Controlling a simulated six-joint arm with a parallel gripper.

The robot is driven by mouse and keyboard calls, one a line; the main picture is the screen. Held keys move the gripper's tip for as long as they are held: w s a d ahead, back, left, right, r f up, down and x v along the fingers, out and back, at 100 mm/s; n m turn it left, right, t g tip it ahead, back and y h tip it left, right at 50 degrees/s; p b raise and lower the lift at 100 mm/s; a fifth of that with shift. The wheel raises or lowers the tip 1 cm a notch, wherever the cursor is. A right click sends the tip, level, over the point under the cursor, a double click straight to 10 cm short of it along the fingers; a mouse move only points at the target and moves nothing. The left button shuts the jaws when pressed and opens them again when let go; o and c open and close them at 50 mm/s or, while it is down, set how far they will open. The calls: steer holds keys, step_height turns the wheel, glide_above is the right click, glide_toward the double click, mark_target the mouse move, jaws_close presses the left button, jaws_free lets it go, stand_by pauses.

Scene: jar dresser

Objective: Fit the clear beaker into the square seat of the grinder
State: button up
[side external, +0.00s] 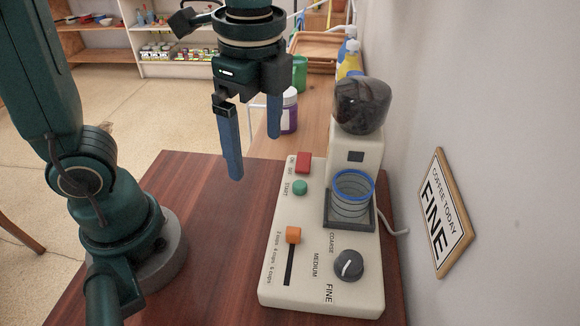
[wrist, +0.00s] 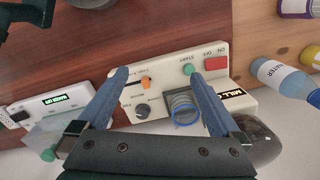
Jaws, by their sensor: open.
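The clear beaker with a blue rim (side external: 352,186) stands in the dark square seat (side external: 362,224) of the grinder (side external: 290,270), under the hopper. It looks upright, and its base is inside the seat's raised edge. In the wrist view the beaker (wrist: 183,107) shows close to the right finger. My gripper (side external: 254,158) is open and empty, above and to the left of the grinder, apart from the beaker. In the wrist view my fingers (wrist: 160,82) are spread wide above the grinder. How deep the beaker's base sits is hard to tell.
The grinder has a red button (side external: 303,162), green button (side external: 300,187), orange slider (side external: 293,235) and dark knob (side external: 349,265). A framed sign (side external: 444,212) is on the right wall. Bottles stand behind. The dark tabletop (side external: 215,225) left of the grinder is clear. The wrist view shows another white device (wrist: 45,110) at left.

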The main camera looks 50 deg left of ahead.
steer(key=s+a+n+t, duration=0.1)
steer(key=n+t, duration=0.1)
steer(key=n, duration=0.2)
steer(key=s+a+n+t, duration=0.1)
steer(key=n, duration=0.3)
steer(key=s+a+f+n+t, duration=0.1)
steer(key=n+t, duration=0.1)
steer(key=n, duration=0.3)
steer(key=shift+s+a+t+h, duration=0.2)
steer(key=shift+a+t+h, duration=0.1)
steer(key=shift+h, duration=0.1)
